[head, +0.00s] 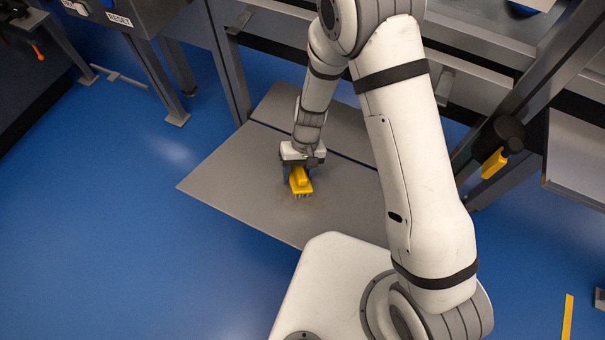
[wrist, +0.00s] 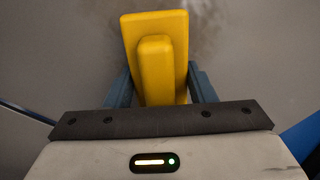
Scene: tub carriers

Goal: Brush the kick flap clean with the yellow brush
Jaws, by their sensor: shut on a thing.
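The yellow brush (head: 300,183) is held in my gripper (head: 299,172), bristles down, at the grey kick flap (head: 235,178) near the floor. In the wrist view the brush (wrist: 155,60) sits between the two blue-grey fingers of my gripper (wrist: 160,85), which are shut on its yellow handle block. The flap fills most of the wrist view (wrist: 60,60). A brownish dirt smudge shows on the flap around and beyond the brush. The bristles look to be on or just above the flap; I cannot tell which. Part of the flap is hidden behind my arm.
Grey frame legs (head: 228,65) stand behind the flap. At the right are a black knob with a yellow part (head: 494,163) and a grey panel (head: 577,155). A box marked RESET (head: 118,18) is at the upper left. The blue floor (head: 120,230) at left is clear.

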